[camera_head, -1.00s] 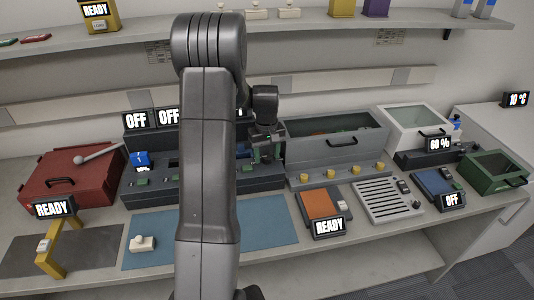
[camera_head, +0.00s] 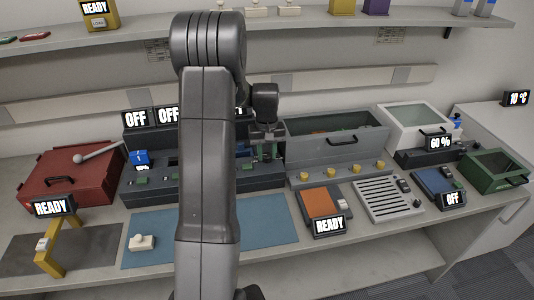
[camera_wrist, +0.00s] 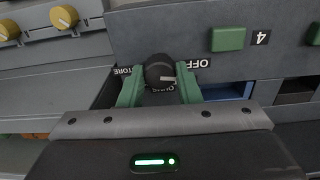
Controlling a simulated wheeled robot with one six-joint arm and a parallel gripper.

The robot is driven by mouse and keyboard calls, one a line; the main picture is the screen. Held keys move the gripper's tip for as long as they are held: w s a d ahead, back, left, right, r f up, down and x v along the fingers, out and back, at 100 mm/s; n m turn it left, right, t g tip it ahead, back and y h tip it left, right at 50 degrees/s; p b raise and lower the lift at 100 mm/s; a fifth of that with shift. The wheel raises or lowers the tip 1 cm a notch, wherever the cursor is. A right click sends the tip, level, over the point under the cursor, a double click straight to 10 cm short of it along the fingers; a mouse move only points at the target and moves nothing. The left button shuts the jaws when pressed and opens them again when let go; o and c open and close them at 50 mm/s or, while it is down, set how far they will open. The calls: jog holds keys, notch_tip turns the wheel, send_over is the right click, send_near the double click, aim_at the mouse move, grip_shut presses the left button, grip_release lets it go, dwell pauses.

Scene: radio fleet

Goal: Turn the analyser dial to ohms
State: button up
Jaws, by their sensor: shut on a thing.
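The analyser dial (camera_wrist: 158,70) is a black round knob with a white pointer mark, seen close in the wrist view. Labels OFF (camera_wrist: 190,63), OHMS (camera_wrist: 163,88) and STORE (camera_wrist: 123,71) stand around it, upside down in this view. The pointer mark faces right in the picture, between OFF and OHMS. My gripper (camera_wrist: 159,82) is shut on the dial, with a green finger on each side. In the head view my gripper (camera_head: 266,150) is at the right end of the dark console (camera_head: 262,182), and my arm hides the dial there.
Green buttons (camera_wrist: 227,39) are right of the dial in the wrist view, and yellow knobs (camera_wrist: 64,17) are at upper left. In the head view a grey bin (camera_head: 340,148) stands just right of my gripper. The blue mat (camera_head: 268,220) in front is mostly clear.

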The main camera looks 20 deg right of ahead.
jog(key=m, duration=0.4)
jog(key=shift+b, duration=0.4)
jog(key=m, duration=0.7)
jog(key=shift+m+b, duration=0.35)
jog(key=shift+m, duration=1.95)
jog(key=o, duration=1)
jog(key=shift+c, duration=0.2)
